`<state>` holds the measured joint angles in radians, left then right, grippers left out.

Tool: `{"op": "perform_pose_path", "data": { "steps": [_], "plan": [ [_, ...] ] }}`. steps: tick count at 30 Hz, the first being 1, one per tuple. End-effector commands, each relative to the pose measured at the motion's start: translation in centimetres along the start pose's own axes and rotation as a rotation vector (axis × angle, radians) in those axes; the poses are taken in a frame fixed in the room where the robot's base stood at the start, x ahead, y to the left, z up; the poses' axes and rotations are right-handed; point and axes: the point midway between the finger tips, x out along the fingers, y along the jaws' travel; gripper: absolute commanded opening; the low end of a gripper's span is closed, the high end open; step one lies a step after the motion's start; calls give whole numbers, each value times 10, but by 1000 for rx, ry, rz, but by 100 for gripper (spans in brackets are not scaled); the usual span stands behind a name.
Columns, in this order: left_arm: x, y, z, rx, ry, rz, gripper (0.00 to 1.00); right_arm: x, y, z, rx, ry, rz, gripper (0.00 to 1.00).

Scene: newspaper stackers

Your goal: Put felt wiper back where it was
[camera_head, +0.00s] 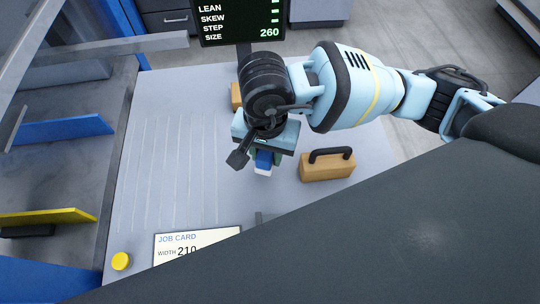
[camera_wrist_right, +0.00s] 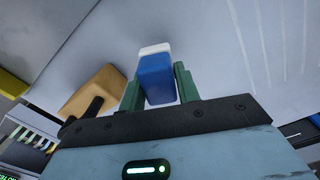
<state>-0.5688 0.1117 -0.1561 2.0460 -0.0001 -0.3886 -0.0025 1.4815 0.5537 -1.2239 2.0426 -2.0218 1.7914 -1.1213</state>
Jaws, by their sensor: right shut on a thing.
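The felt wiper is a small blue block (camera_wrist_right: 157,80) with a white felt end. My right gripper (camera_wrist_right: 158,92) is shut on it, with one green finger on each side. In the head view the wiper (camera_head: 263,161) shows just below the right gripper (camera_head: 264,153), over the grey table (camera_head: 170,130). The white end points away from the gripper; I cannot tell whether it touches the table. My left gripper is not in view.
A tan block with a black handle (camera_head: 328,168) stands right of the gripper. Another tan piece (camera_head: 236,97) is partly hidden behind my wrist. A job card (camera_head: 195,246) and yellow button (camera_head: 121,261) are at the near edge. A screen (camera_head: 240,20) stands behind.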

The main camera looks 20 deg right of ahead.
Motion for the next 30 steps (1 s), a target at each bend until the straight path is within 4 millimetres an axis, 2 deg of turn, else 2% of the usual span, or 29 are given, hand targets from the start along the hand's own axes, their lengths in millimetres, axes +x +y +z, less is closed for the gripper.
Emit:
{"op": "perform_pose_path", "data": {
  "steps": [2, 9, 20, 21, 24, 25, 30],
  "plan": [
    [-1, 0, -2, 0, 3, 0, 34, 0, 6, -9, 5, 2, 2, 14],
    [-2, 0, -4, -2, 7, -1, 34, 34, 5, -7, 1, 0, 2, 14],
    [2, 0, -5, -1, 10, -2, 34, 38, 5, -7, 1, 1, 1, 14],
    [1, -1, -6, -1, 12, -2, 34, 38, 5, -7, 1, 2, 1, 37],
    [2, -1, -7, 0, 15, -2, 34, 37, 5, -7, 1, 2, 1, 50],
    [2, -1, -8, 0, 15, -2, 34, 37, 5, -7, 1, 2, 1, 54],
    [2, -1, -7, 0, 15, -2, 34, 37, 5, -7, 1, 2, 1, 54]
  ]
}}
